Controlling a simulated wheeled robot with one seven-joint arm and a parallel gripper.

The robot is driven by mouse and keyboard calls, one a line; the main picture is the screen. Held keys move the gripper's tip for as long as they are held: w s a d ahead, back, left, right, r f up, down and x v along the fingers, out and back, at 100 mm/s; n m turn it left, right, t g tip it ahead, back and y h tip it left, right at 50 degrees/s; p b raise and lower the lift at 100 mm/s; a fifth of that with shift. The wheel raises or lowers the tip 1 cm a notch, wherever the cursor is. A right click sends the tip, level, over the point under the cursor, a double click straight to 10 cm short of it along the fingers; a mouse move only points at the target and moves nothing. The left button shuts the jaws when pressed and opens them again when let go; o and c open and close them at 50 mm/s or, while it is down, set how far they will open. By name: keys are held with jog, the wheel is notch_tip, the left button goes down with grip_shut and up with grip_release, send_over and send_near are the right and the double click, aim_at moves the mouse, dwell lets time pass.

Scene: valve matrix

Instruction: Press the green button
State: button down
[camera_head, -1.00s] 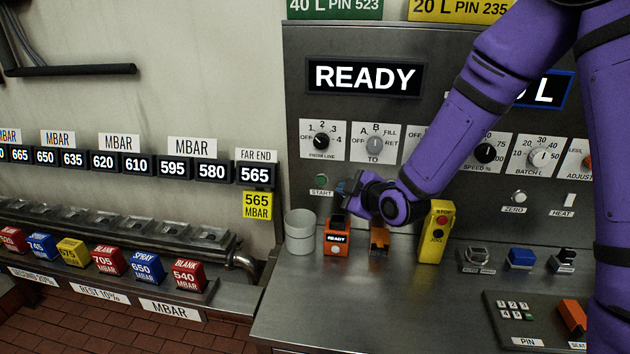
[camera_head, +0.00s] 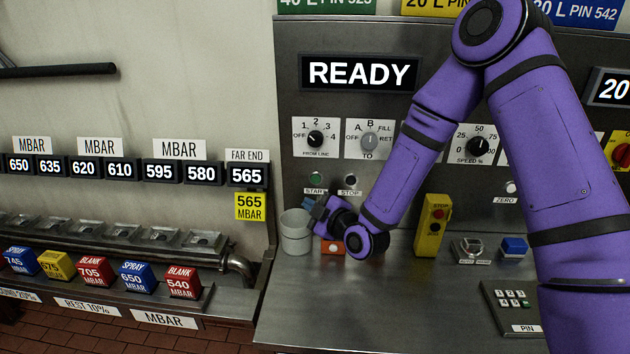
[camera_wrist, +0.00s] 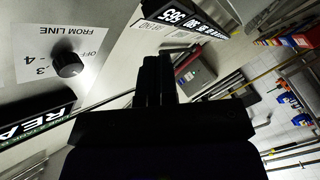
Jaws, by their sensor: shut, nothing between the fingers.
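The green button (camera_head: 316,180) is a small round button on the grey metal panel, with a START label just below it. In the head view my gripper (camera_head: 312,203) is just below the button and its label, pointing up and left, in front of the panel. How far it is from the panel I cannot tell. In the wrist view my gripper (camera_wrist: 156,78) shows as dark fingers, shut together with nothing between them. The green button does not show in the wrist view.
A dark STOP button (camera_head: 350,180) is right of START. A grey cup (camera_head: 296,232) stands beside my gripper, and an orange box (camera_head: 331,247) is partly hidden below it. A yellow STOP/JOG pendant (camera_head: 431,225) stands to the right. Knobs (camera_head: 316,138) sit above.

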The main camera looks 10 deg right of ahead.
aim_at(315, 184)
jog(key=shift+w+d, duration=0.3)
jog(key=shift+w, duration=1.15)
jog(key=shift+w+d, duration=0.3)
jog(key=shift+w, duration=1.15)
jog(key=shift+w+d, duration=0.3)
jog(key=shift+w, duration=1.15)
jog(key=shift+w, duration=0.1)
jog(key=shift+w+d, duration=0.1)
jog(key=shift+w, duration=0.2)
jog(key=shift+w, duration=0.4)
jog(key=shift+s, duration=0.8)
jog(key=shift+s+a, duration=0.2)
jog(key=shift+s, duration=0.65)
jog(key=shift+s+a, duration=0.2)
jog(key=shift+s, duration=0.6)
jog(key=shift+s+a, duration=0.2)
jog(key=shift+s, duration=0.65)
